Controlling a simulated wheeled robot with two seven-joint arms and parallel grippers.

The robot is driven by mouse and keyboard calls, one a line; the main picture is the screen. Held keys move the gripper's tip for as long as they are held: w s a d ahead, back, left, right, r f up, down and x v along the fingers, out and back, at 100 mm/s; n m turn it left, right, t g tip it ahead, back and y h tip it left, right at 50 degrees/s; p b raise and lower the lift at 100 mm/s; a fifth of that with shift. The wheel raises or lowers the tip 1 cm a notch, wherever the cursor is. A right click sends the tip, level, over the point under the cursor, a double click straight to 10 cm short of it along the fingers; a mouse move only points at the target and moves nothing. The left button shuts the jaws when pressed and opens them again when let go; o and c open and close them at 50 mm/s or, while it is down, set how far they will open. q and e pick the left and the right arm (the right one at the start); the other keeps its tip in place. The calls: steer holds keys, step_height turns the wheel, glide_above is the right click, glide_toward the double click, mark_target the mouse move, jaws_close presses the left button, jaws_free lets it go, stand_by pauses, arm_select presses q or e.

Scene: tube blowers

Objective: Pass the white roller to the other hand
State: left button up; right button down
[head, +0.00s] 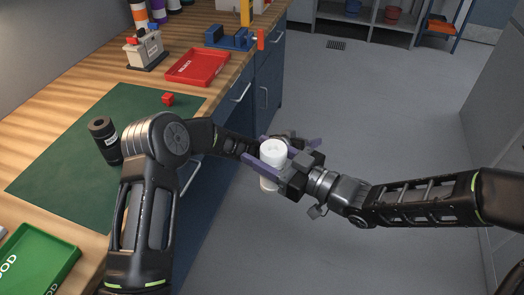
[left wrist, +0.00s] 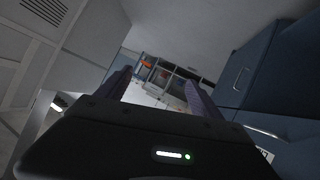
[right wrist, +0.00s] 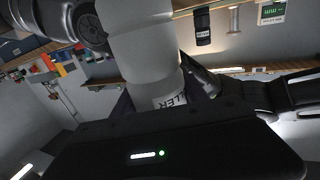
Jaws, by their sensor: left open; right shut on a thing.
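The white roller (head: 272,150) is upright, held above the floor in front of the bench. My right gripper (head: 258,150), whose arm comes in from the right, is shut on it. In the right wrist view the roller (right wrist: 140,55) stands large between the fingers, with dark lettering on its lower part. My left gripper (head: 304,147) is close beside the roller, partly hidden behind it and the right gripper. In the left wrist view the left gripper (left wrist: 158,88) has its fingers apart, with nothing between them.
The wooden bench on the left bears a green mat (head: 60,160), a black bottle (head: 104,140), a red cube (head: 168,99), a red tray (head: 198,67) and a green tray (head: 38,262). Blue drawers with handles are below the bench top. The grey floor (head: 370,110) is open.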

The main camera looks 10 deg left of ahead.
arm_select(q)
steer(key=s+a+f+n+g+y, duration=0.15)
steer(key=s+f+g, duration=0.35)
steer(key=s+f, duration=1.3)
steer(key=s+a+f+n+g, duration=0.2)
steer(key=s+g, duration=0.3)
steer(key=s, duration=2.3)
steer(key=shift+s+g, duration=0.3)
